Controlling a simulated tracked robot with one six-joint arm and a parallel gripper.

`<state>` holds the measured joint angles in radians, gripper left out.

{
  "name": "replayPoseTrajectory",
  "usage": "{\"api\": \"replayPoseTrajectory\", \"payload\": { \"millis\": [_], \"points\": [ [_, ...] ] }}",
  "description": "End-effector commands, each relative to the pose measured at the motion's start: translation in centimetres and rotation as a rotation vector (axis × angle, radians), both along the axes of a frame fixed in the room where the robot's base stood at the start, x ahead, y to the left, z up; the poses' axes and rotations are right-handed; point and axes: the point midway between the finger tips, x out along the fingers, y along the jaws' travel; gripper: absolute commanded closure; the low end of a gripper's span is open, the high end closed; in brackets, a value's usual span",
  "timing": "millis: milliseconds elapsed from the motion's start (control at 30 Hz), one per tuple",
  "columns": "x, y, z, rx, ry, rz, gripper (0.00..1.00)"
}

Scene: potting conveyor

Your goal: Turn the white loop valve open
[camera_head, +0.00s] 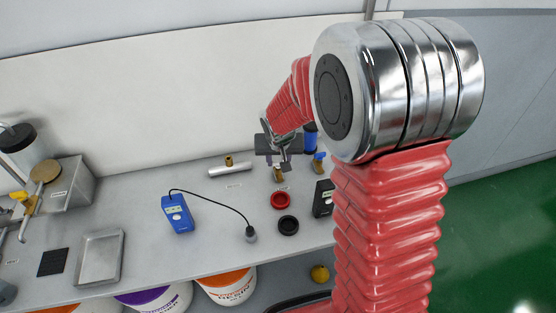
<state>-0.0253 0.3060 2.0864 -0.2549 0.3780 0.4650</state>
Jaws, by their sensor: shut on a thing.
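My gripper (279,160) is at the back of the bench, just right of the picture's middle. It points down and is shut over a small brass valve body (279,174). The jaws cover the top of this valve, so its white loop handle cannot be made out, nor how far it is turned. A second brass valve with a blue handle (319,157) stands close to the right of my gripper.
A silver cylinder with a brass fitting (230,169) lies left of my gripper. A red ring (281,200), a black ring (288,225) and a black box (323,198) are in front. A blue meter (177,213) has a cabled probe (250,234). A metal tray (100,257) is at left.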

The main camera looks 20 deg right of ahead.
Motion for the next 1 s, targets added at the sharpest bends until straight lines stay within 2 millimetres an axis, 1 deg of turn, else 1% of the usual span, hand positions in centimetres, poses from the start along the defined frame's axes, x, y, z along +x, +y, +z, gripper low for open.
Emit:
{"api": "replayPoseTrajectory", "payload": {
  "millis": [567, 1000],
  "points": [
    [0.13, 0.32, 0.04, -0.001, -0.001, -0.278, 0.90],
    [0.28, 0.51, 0.00, -0.001, 0.000, -0.572, 0.90]
  ]
}}
